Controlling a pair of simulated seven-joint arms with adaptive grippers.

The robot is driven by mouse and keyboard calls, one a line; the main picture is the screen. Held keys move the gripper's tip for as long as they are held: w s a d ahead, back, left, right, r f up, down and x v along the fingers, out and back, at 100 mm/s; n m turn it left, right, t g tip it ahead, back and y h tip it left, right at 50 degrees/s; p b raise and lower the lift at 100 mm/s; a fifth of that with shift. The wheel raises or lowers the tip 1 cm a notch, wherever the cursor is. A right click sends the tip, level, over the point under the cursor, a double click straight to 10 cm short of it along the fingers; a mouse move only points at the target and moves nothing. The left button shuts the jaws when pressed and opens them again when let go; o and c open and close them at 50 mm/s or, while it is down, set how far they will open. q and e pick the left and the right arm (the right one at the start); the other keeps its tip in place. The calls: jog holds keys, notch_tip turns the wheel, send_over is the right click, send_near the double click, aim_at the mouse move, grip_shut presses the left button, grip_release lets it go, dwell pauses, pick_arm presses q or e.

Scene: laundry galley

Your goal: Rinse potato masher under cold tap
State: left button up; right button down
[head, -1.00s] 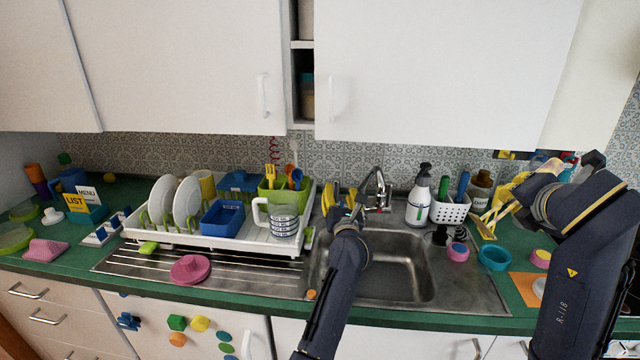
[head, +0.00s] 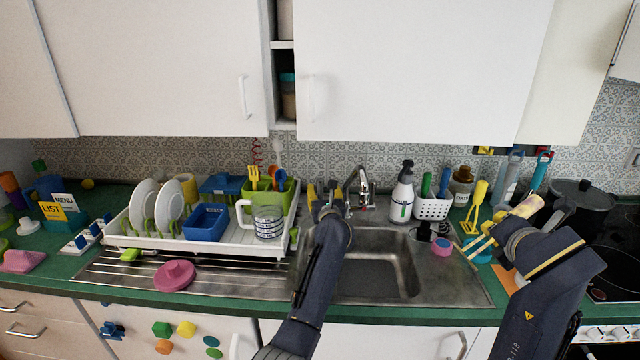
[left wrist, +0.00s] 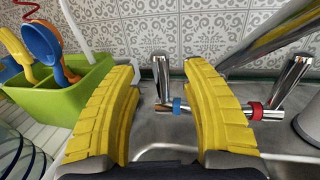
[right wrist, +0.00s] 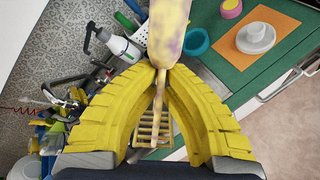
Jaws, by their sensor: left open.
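The potato masher has a blotchy pale-yellow handle (head: 525,207), which also fills the top of the right wrist view (right wrist: 168,30). My right gripper (right wrist: 164,70) is shut on it, and the masher is held over the counter to the right of the sink. My left gripper (head: 328,192) is open beside the chrome tap (head: 362,192). In the left wrist view, the blue-ringed cold tap handle (left wrist: 161,78) stands between the spread left fingers. The red-ringed hot handle (left wrist: 286,82) is outside them. No water is visible.
The steel sink basin (head: 380,268) is empty. A white dish rack (head: 225,245) stands left of it. A spray bottle (head: 402,195), a white utensil holder (head: 433,208) and a yellow slotted utensil (head: 479,192) stand right. A pink lid (head: 174,275) lies on the drainboard.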

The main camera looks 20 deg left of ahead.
aim_at(321, 184)
pick_arm(q)
jog(key=shift+x, duration=3)
jog(key=shift+c, duration=0.4)
grip_shut()
